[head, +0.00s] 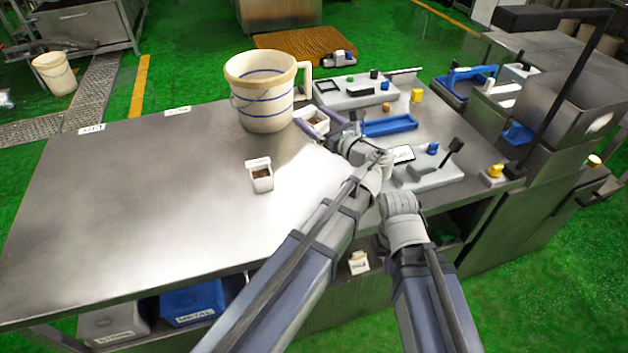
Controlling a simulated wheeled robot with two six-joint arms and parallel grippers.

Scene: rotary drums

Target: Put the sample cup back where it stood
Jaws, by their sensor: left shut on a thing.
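My left gripper (321,122) reaches in over the table, just right of the big jug. It is shut on a small white cup (315,114) with brown contents. The gripper hides part of this cup, and I cannot tell whether its base touches the table. A second small white cup (262,180) with brown contents and a label tab stands upright on the table, left of my left arm. My right arm comes in at the lower middle, and its wrist shows at the table's front right; its fingers are hidden.
A blue tray (389,127), control boxes (434,168) and a dark machine fill the right. The steel table (150,200) is clear at left. Bins (193,303) sit below.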

